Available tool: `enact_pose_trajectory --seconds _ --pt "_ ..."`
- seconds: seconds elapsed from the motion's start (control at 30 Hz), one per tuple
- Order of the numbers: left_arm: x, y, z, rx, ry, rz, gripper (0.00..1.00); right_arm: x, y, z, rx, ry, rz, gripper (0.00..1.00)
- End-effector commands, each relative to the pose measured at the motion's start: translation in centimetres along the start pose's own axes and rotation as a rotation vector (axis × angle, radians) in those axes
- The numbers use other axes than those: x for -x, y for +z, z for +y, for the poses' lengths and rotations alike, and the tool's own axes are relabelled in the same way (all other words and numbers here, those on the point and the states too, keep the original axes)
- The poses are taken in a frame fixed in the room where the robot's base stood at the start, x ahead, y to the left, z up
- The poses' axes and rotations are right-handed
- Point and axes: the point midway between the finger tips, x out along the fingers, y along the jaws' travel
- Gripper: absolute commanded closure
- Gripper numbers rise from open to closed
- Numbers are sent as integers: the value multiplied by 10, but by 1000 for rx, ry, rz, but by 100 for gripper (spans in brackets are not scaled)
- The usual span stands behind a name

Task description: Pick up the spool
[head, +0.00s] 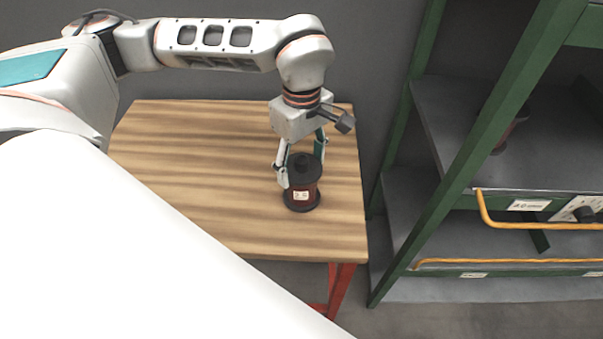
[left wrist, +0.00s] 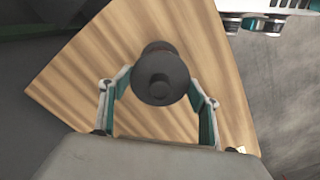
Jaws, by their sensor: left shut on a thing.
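The spool (head: 304,188) is upright on the wooden table near its right end. It has dark end flanges, a reddish-brown winding and a small white label. My left gripper (head: 301,172) comes down from above with its fingers at either side of the spool, shut on it. In the left wrist view the spool's dark round top (left wrist: 160,76) sits between the fingertips of my left gripper (left wrist: 160,88). I cannot tell whether the spool's base is touching the table. My right gripper is not in view.
The wooden table (head: 190,170) has clear room left of the spool. To the right stands a green-framed shelf rack (head: 508,120) with grey shelves and yellow rails. A dark reddish spool-like object (head: 510,130) sits on its upper shelf, partly hidden by a post.

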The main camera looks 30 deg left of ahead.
Motion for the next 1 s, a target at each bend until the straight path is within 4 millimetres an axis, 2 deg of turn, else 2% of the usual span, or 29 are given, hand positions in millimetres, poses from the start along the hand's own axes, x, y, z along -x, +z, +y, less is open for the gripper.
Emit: enact_pose_trajectory --seconds 0.17,0.37,0.57,0.8,1.0 --pt "5 0 1 -1 2 0 90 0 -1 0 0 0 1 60" --pt "26 0 1 0 6 1 90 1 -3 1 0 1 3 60" --pt "71 0 2 0 9 1 90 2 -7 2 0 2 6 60" --pt "137 0 1 1 8 1 90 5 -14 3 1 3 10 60" --pt "176 0 1 1 5 1 90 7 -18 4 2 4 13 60"
